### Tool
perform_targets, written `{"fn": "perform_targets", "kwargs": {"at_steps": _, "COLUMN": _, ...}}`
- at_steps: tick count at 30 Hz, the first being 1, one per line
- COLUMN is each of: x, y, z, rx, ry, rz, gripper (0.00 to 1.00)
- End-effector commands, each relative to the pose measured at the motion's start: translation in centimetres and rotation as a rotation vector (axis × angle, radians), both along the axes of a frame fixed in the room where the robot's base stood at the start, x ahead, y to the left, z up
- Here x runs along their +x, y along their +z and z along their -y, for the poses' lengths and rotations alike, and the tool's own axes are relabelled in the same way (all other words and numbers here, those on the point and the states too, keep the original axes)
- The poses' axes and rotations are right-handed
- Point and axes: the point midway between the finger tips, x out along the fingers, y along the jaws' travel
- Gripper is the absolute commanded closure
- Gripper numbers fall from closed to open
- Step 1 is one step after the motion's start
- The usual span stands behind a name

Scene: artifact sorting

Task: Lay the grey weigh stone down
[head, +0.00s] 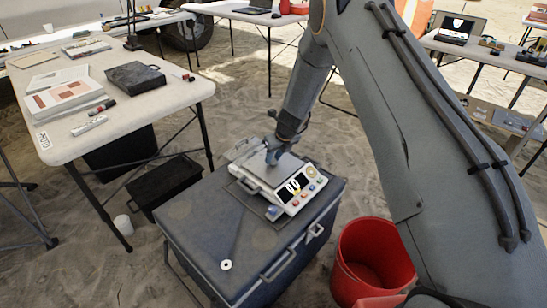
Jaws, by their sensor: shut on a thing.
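My gripper (271,157) is at the lower end of my arm, low over the scale (303,192) on the dark blue-grey case. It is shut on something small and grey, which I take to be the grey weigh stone. The stone's outline is mostly hidden by the fingers, and I cannot tell whether it touches the weighing plate. The scale is white with a grey plate, coloured buttons and a lit display that seems to read zero.
The case lid (190,222) has a small white ring (226,265) near its front corner. A red bucket (372,262) stands right of the case. A white table (150,105) at left holds papers and a dark box (135,76). The lid's front left is mostly clear.

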Motion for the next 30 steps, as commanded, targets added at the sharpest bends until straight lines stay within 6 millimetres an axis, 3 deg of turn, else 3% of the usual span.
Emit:
{"fn": "perform_targets", "kwargs": {"at_steps": 1, "x": 0.0, "y": -0.2, "z": 0.0, "rx": 0.0, "ry": 0.0, "rz": -0.001, "gripper": 0.98}}
{"fn": "perform_targets", "kwargs": {"at_steps": 2, "x": 0.0, "y": -0.2, "z": 0.0, "rx": 0.0, "ry": 0.0, "rz": 0.0, "gripper": 0.73}}
{"fn": "perform_targets", "kwargs": {"at_steps": 5, "x": 0.0, "y": -0.2, "z": 0.0, "rx": 0.0, "ry": 0.0, "rz": 0.0, "gripper": 0.57}}
{"fn": "perform_targets", "kwargs": {"at_steps": 17, "x": -0.1, "y": 0.5, "z": 0.1, "rx": 0.0, "ry": 0.0, "rz": 0.0, "gripper": 0.57}}
{"fn": "perform_targets", "kwargs": {"at_steps": 30, "x": -2.7, "y": 8.1, "z": 2.0, "rx": 0.0, "ry": 0.0, "rz": 0.001, "gripper": 0.57}}
